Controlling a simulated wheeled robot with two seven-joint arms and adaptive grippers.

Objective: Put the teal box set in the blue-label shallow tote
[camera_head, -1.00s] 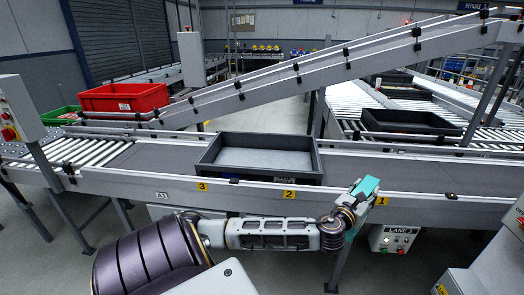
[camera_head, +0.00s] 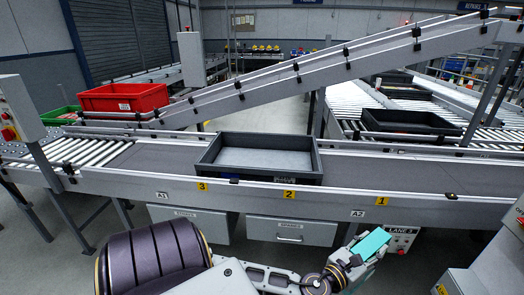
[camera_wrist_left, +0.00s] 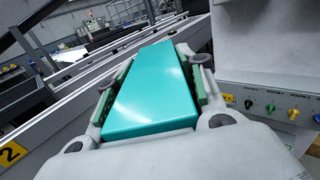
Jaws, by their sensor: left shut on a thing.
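The teal box set (camera_head: 371,243) is in my left gripper (camera_head: 364,250), which is shut on it at the lower right of the head view, in front of the conveyor's near side rail. In the left wrist view the teal box (camera_wrist_left: 155,88) lies between both fingers of the left gripper (camera_wrist_left: 152,90). A dark grey shallow tote (camera_head: 212,152) stands on the conveyor left of and behind the box. It looks empty, with a pale floor. A small label on its near wall is too small to read. My right gripper is not in view.
The conveyor rail (camera_head: 330,191) runs between gripper and tote, with yellow markers 1, 2 and 3. A red tote (camera_head: 124,97) and a green tote (camera_head: 62,115) are at left. Dark totes (camera_head: 410,123) stand at right. A control box (camera_head: 402,238) hangs near the gripper.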

